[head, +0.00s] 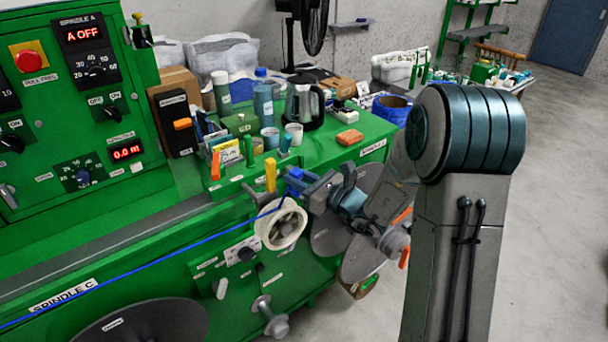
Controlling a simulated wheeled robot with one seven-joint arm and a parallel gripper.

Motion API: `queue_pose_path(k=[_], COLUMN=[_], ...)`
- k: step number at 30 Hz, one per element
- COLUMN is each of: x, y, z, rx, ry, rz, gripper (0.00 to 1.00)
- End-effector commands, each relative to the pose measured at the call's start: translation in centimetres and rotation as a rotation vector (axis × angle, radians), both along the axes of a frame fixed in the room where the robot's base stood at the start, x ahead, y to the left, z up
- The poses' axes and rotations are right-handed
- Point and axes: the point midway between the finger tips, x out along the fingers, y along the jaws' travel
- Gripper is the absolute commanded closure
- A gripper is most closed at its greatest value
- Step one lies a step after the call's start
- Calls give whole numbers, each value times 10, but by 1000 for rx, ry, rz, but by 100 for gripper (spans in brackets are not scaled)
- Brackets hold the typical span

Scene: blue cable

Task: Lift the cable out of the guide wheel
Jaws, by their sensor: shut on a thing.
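The blue cable (150,270) runs taut from the lower left edge up to the right, across the front of the green machine. Its right end rises beside the upper part of the white guide wheel (283,228) to my gripper. I cannot tell whether the cable still touches the wheel's groove. My gripper (291,188) is just above the wheel, pointing left, shut on the cable. The fingertips and the held stretch of cable are small and partly hidden by the gripper's own body.
A yellow handle (270,176) stands close to the left of my gripper. Behind it, the green bench top holds cups, a kettle (305,105), an orange block (350,137) and a green organizer (235,165). A grey spool shaft (271,316) sticks out below the wheel. Open floor lies right.

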Motion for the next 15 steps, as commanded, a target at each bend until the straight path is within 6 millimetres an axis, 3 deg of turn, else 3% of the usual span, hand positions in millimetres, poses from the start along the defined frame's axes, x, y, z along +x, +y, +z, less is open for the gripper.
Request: queue_pose_path(k=[15], x=[-21], y=[32], z=[0], rx=[0], ry=[0], rz=[4], gripper=[100])
